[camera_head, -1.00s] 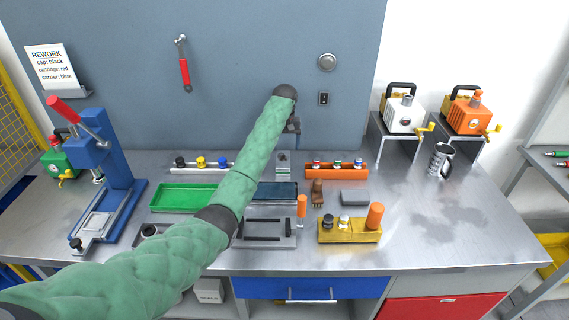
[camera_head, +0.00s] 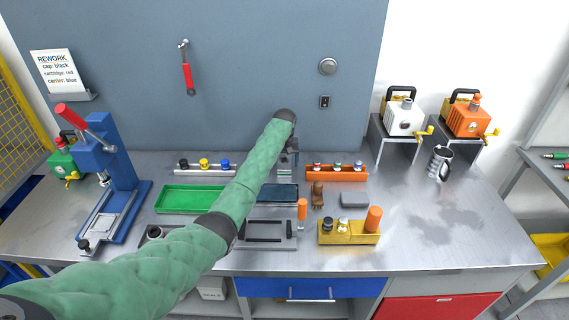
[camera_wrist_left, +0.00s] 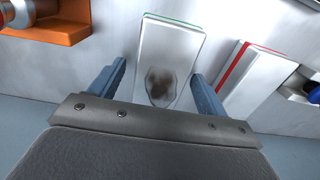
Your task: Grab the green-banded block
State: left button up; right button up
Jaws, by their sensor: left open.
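The green-banded block (camera_wrist_left: 166,48) is pale grey with a thin green band along its far edge and a dark smudge on its face. In the left wrist view it lies between the two blue fingers of my left gripper (camera_wrist_left: 159,72). The fingers are open, one on each side, with a visible gap on both sides. In the head view my left gripper (camera_head: 289,158) is low at the back of the bench, and it and the arm hide most of the block. My right gripper is out of view.
A similar block with a red band (camera_wrist_left: 256,80) lies close beside in the left wrist view. An orange rack (camera_head: 336,172) stands just right of the gripper. A green tray (camera_head: 188,199) and a blue press (camera_head: 118,185) are left. The back panel (camera_head: 250,80) rises behind.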

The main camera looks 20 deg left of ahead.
pick_arm(q)
jog(key=c, duration=1.4)
jog(key=shift+c, duration=0.2)
